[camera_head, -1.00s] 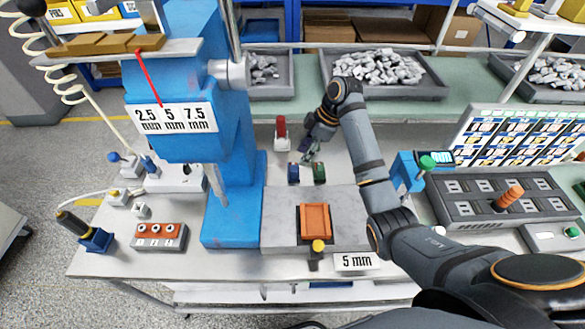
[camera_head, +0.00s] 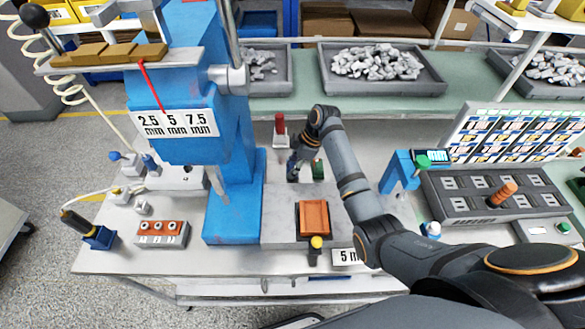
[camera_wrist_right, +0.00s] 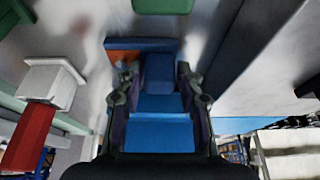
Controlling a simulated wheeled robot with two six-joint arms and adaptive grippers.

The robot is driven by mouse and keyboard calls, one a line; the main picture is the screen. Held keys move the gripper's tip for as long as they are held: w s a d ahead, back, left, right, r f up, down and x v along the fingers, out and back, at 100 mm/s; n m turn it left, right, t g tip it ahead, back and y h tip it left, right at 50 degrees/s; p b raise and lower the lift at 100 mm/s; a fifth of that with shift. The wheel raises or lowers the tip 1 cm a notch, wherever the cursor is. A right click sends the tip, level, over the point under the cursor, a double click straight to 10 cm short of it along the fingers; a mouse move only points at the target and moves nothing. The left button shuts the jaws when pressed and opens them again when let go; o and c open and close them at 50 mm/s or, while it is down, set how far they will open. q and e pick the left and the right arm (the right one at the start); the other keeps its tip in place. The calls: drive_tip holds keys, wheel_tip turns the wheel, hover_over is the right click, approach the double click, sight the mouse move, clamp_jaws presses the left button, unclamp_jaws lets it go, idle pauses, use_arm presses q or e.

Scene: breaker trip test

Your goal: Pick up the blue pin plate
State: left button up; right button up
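The blue pin plate (camera_wrist_right: 160,104) shows as a stepped blue block between the fingers of my right gripper (camera_wrist_right: 158,85) in the right wrist view. The fingers stand on either side of it, apart, with a narrow gap at the left near the tips. In the head view my right gripper (camera_head: 294,172) is down at the table behind the grey slab and mostly hides the blue plate. A green block (camera_head: 318,170) sits just right of it, also at the top of the wrist view (camera_wrist_right: 162,6). My left gripper is not in view.
The blue press column (camera_head: 236,190) stands close to the left. A red-handled piece (camera_head: 280,128) stands behind the gripper. The grey slab (camera_head: 278,222) with an orange block (camera_head: 314,217) lies in front. A grey labelled tray (camera_head: 465,205) is at the right.

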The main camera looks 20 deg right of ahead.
clamp_jaws()
drive_tip(key=shift+r, duration=0.15)
drive_tip(key=shift+w+r, duration=0.1)
drive_tip(key=shift+r, duration=0.2)
drive_tip(key=r, duration=0.1)
drive_tip(key=r+b, duration=0.1)
drive_tip(key=r, duration=0.1)
drive_tip(key=shift+s+a, duration=0.1)
drive_tip(key=shift+s, duration=0.25)
drive_tip(key=s+a+r+p, duration=0.2)
drive_tip(key=s+r+p, duration=0.5)
drive_tip(key=s, duration=0.6)
wheel_tip(320, 180, up, 2)
drive_tip(key=shift+a+r+p, duration=0.1)
drive_tip(key=shift+a+p, duration=0.25)
drive_tip(key=shift+p, duration=0.05)
